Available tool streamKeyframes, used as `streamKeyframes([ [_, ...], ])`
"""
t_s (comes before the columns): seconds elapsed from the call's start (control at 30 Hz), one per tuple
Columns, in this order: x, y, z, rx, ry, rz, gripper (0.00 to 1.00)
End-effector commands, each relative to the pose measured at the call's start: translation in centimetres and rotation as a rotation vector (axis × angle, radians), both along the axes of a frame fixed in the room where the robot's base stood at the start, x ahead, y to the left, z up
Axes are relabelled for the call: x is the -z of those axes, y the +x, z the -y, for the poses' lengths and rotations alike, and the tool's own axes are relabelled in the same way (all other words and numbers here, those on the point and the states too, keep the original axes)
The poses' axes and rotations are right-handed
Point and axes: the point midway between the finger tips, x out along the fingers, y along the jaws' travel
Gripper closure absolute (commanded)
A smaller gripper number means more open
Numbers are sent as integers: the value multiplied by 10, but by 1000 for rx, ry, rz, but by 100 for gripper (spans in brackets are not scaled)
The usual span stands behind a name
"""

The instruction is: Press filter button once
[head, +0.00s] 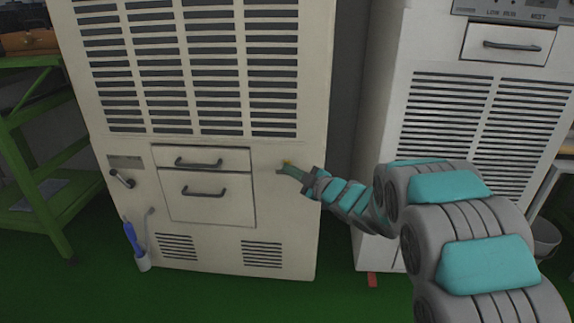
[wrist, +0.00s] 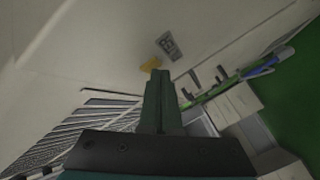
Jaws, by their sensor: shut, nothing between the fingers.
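A small yellow piece (head: 287,163), which looks like the button, sits on the front of the beige cabinet (head: 285,220), right of its two drawers. In the wrist view the yellow piece (wrist: 150,65) lies just past my fingertips, slightly left of them. A small grey plate with a dark marking (wrist: 168,45) is beside it; I cannot read it. My gripper (head: 281,170) is shut and empty, its tips close to the cabinet front, just below the yellow piece. In the wrist view my gripper (wrist: 160,73) points towards it. I cannot tell whether they touch.
Two drawers with dark handles (head: 205,192) are left of my gripper, with vents above and below. A second white cabinet (head: 445,95) stands at the right, across a narrow gap. A green shelf (head: 35,160) is at the far left. A blue-handled item (head: 133,240) hangs low on the cabinet.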

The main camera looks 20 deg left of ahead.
Motion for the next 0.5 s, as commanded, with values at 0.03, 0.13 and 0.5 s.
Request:
streamKeyframes([
  [0.03, 0, 1, 0, 0, 0, 0, 100],
  [0.13, 0, 1, 0, 1, 0, -1, 100],
  [0.5, 2, -4, 1, 0, -1, -2, 100],
])
